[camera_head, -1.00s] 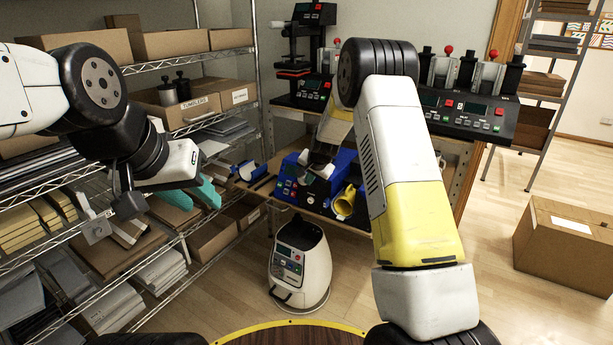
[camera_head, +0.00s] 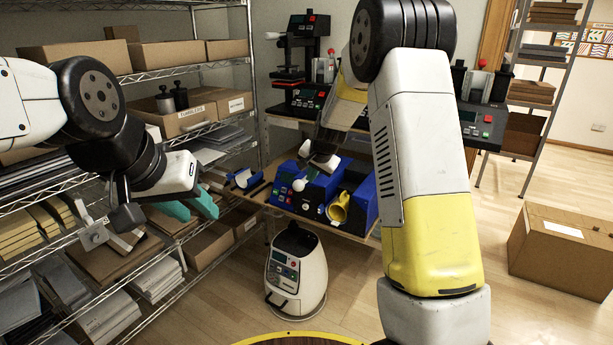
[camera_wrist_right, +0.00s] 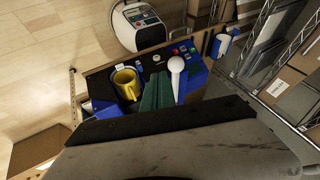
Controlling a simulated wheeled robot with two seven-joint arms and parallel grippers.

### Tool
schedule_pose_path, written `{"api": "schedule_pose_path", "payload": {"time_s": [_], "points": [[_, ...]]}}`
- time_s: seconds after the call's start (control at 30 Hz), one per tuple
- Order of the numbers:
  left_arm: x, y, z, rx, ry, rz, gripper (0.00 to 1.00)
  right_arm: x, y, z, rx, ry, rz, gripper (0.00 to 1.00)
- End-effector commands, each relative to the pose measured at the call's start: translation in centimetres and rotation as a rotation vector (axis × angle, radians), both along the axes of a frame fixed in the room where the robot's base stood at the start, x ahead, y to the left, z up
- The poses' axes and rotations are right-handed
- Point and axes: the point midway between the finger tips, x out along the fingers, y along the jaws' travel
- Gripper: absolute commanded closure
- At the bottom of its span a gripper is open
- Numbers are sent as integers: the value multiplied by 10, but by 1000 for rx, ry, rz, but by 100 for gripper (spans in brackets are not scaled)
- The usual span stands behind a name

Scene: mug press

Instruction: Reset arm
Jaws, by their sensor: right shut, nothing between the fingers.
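A yellow mug (camera_head: 339,207) sits in a blue mug press (camera_head: 309,192) on the workbench. The mug also shows in the right wrist view (camera_wrist_right: 126,83), beside a lever with a white ball end (camera_wrist_right: 176,65). My right gripper (camera_wrist_right: 157,92) has its green ridged fingers together, empty, above the press. In the head view its fingertips are not clear, and my right arm hides part of the bench.
A white mug lies in a blue cradle (camera_head: 243,179) at the bench's left. A wire shelf with cartons (camera_head: 187,117) fills the left side. A white rounded machine (camera_head: 297,270) stands on the floor; a large cardboard box (camera_head: 560,252) is at right. Floor between them is clear.

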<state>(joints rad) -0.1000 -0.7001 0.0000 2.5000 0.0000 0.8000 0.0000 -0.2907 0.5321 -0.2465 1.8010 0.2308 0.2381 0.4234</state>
Motion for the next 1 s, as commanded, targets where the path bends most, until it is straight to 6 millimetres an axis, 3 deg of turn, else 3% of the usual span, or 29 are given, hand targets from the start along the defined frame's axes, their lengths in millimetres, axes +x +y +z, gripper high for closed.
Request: {"api": "schedule_pose_path", "payload": {"time_s": [0.27, 0.37, 0.43, 0.57, 0.7, 0.8, 1.0], "points": [[0, 0, 0, 0, 0, 0, 64, -3, -2, 6, 1, -1, 3, 100], [0, 0, 0, 0, 0, 0, 64, -18, -6, 26, 5, -4, 26, 100], [0, 0, 0, 0, 0, 0, 64, -38, -9, 49, 8, -6, 55, 100], [0, 0, 0, 0, 0, 0, 64, -92, -18, 96, 0, -12, 135, 100], [0, 0, 0, 0, 0, 0, 64, -158, -27, 135, -28, -21, 231, 100], [0, 0, 0, 0, 0, 0, 64, -208, -32, 154, -60, -32, 301, 100], [0, 0, 0, 0, 0, 0, 64, -306, -43, 170, -152, -49, 428, 100]]}}
